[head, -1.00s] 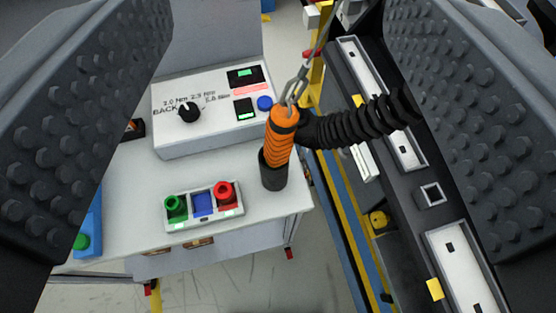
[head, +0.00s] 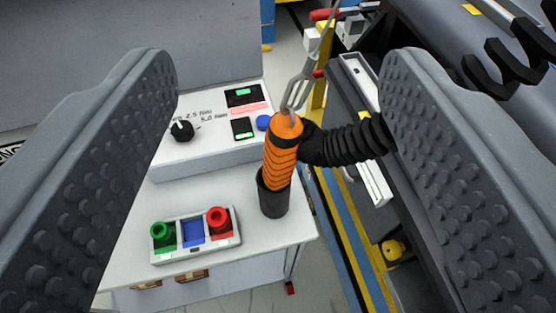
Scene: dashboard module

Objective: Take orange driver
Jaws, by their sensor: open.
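The orange driver (head: 282,152) hangs upright from a metal hook and cable, with a black lower end and a black coiled hose leading off to the right from its upper part. My gripper (head: 278,165) is open, with one studded grey finger on the left and one on the right. The driver shows between the two fingers in the picture, apart from both. I cannot tell exactly how far ahead of the fingertips it is.
Behind the driver is a white workbench (head: 150,212) with a control box (head: 205,150) with a knob and displays. A tray (head: 205,250) with green, blue and red sections sits at its front. Dark machinery (head: 425,240) stands on the right, beside yellow and blue floor strips.

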